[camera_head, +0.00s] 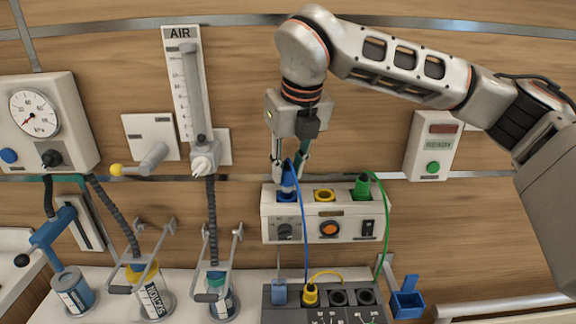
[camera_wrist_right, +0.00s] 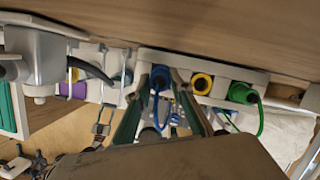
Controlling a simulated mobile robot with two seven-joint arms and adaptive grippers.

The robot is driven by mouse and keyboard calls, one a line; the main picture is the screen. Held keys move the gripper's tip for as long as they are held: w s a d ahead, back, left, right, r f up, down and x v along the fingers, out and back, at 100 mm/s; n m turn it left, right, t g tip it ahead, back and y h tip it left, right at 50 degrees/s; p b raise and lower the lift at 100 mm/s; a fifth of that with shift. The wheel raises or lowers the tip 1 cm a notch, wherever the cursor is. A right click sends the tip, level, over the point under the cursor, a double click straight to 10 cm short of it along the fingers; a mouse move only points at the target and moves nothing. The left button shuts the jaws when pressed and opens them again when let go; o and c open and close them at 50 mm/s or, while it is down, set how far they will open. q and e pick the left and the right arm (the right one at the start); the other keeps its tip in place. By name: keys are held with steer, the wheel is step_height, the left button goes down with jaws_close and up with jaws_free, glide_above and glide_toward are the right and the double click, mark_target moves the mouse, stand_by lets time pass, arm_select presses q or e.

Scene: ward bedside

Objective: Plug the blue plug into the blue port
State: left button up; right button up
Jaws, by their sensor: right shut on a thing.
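My right gripper (camera_head: 289,172) points down over the left end of the white socket box (camera_head: 310,216). Its fingers are shut on the blue plug (camera_head: 289,178), from which a blue cable loops up and down to the right. The blue port (camera_head: 287,196) is directly below, and the plug is at its mouth. I cannot tell how deep the plug sits. In the right wrist view the blue plug (camera_wrist_right: 160,78) shows between the fingertips (camera_wrist_right: 161,88), over the port, which is largely hidden. My left gripper is not in view.
Beside it are an empty-looking yellow port (camera_head: 325,195) and a green plug (camera_head: 362,187) with a green cable. A dark panel (camera_head: 325,298) with a yellow plug (camera_head: 310,295) lies below.

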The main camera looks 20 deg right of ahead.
stand_by(0.3)
steer(key=shift+f+b, duration=0.15)
steer(key=shift+b, duration=0.2)
stand_by(0.4)
stand_by(0.6)
steer(key=shift+f+b, duration=0.15)
steer(key=shift+b, duration=0.2)
stand_by(0.3)
stand_by(0.6)
